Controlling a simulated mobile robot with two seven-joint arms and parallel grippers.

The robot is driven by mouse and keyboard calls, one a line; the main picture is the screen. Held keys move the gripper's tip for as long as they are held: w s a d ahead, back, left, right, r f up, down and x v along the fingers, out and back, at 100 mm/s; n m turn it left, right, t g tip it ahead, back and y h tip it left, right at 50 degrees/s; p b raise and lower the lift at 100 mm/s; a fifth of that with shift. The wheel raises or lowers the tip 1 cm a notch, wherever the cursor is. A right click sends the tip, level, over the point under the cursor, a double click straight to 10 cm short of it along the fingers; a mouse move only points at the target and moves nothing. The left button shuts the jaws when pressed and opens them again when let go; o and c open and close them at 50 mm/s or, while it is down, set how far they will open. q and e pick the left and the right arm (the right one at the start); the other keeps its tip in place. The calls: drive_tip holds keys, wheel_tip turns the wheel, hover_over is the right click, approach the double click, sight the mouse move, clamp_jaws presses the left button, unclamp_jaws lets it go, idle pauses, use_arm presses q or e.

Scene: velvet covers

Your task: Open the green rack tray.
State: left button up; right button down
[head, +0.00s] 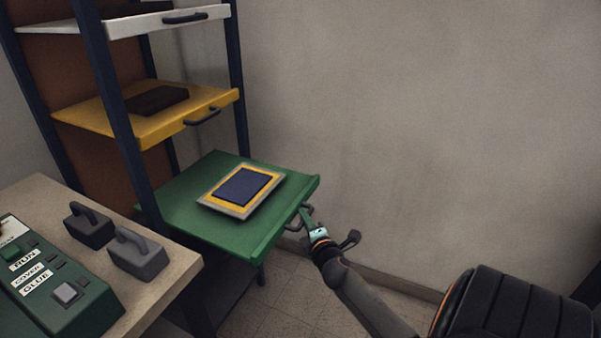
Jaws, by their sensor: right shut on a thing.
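The green rack tray (185,205) is at the lower level of the dark-framed rack and sticks out to the right past the rack's posts. A flat framed panel (240,190), dark blue with a yellow and pale border, lies on it. The tray's dark handle (291,224) is on its right front edge. My right gripper (308,218) is at this handle and is shut on it; the fingertips are small and partly hidden. My left gripper is out of view.
A yellow tray (90,117) with a dark block (156,100) and a white tray (150,24) sit above. A bench (160,297) at lower left holds a green control box (50,290) and two grey handled blocks (140,254). A plain wall stands behind.

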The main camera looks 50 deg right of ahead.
drive_tip(key=shift+s, duration=0.2)
drive_tip(key=c, duration=0.8)
unclamp_jaws()
drive_tip(key=shift+c, duration=0.2)
drive_tip(key=v, duration=1.2)
drive_tip(key=shift+s+p, duration=0.2)
drive_tip(key=shift+p, duration=0.15)
drive_tip(key=shift+a, duration=0.1)
